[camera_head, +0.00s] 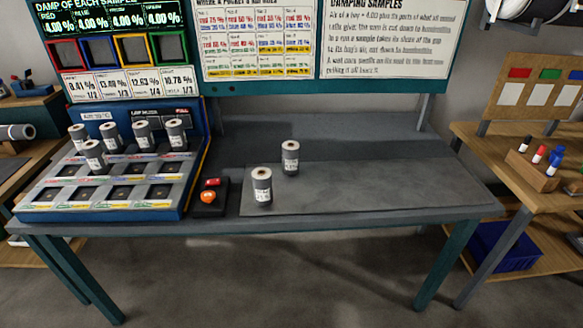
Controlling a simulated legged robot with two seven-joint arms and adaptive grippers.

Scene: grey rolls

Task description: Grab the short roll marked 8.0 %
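Two short grey rolls with white tops stand upright on the grey mat (390,185) on the table: a nearer roll (262,186) and a farther roll (290,157) to its right. Each has a small white label, too small to read. Several similar rolls, such as this one (95,155), stand in the blue-framed rack (115,213) at the left. I cannot tell which roll is marked 8.0 %. Neither of my grippers is in view.
A sign board (330,85) rises behind the table. The mat's right part is clear. A wooden side table (535,195) with pens in a block stands right.

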